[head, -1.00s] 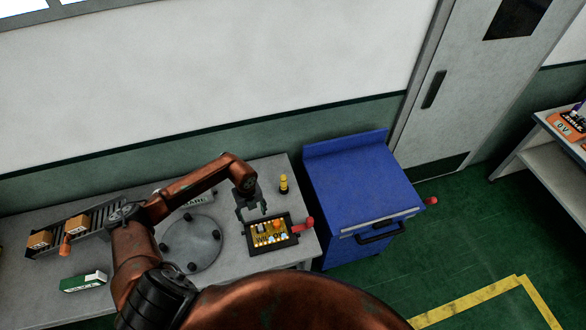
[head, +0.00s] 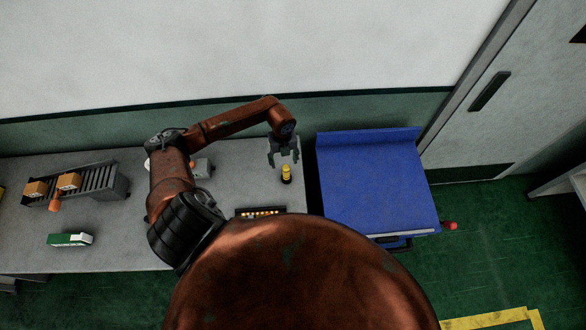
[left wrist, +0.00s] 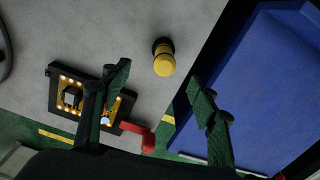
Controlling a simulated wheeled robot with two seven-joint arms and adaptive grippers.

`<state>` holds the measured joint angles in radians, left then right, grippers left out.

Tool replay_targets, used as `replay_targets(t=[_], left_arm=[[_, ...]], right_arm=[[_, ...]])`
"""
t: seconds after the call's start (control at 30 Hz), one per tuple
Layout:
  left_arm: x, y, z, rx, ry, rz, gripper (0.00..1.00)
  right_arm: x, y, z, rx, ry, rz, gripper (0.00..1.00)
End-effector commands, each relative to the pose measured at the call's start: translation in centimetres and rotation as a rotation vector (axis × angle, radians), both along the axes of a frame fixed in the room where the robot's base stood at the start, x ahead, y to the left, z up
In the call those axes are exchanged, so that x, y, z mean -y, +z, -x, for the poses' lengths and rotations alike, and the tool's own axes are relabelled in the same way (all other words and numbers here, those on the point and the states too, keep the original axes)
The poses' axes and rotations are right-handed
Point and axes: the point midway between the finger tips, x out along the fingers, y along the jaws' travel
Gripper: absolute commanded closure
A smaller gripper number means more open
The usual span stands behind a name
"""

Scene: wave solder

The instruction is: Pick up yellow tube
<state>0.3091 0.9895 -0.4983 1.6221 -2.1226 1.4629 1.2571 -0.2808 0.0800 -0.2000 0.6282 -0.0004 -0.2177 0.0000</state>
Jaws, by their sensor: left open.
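The yellow tube (head: 286,173) stands upright on a black base at the right end of the grey table. It also shows in the left wrist view (left wrist: 164,62), seen from above, beyond the fingertips and between their lines. My left gripper (head: 283,158) is open and empty, just above and behind the tube in the head view. Its two spread fingers show in the left wrist view (left wrist: 160,80). The tube is not between the finger pads there. My right gripper is not in view.
A dark tray with lit bulbs (left wrist: 53,100) and a red handle (left wrist: 149,142) lies near the tube. A blue cabinet (head: 375,185) stands right of the table (head: 125,225). A rack with boxes (head: 98,186) and a green-white box (head: 70,240) are at left.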

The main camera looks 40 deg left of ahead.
Motion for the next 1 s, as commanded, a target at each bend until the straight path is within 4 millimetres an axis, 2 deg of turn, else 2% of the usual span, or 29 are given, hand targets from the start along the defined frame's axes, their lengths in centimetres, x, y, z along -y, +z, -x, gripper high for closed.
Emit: replay_targets(t=[0.03, 0.1, 0.4, 0.53, 0.8, 1.0], left_arm=[[0.0, -1.0, 0.0, -0.001, 0.0, -0.001, 0.45], [0.0, -1.7, 0.0, -0.001, 0.0, -0.001, 0.45], [0.0, -5.2, 0.1, -0.002, 0.0, -0.001, 0.45], [0.0, -6.3, 0.1, -0.003, 0.0, 0.0, 0.45], [0.1, -8.2, 0.1, -0.004, 0.002, 0.002, 0.45], [0.3, -10.2, 0.2, -0.005, 0.001, 0.002, 0.45]], right_arm=[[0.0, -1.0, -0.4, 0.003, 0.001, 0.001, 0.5], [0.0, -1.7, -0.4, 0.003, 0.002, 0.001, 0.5], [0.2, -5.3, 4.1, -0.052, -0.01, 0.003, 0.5], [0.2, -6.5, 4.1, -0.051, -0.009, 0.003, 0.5], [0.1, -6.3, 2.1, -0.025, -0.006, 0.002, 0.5], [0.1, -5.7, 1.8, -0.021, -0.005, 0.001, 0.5]])
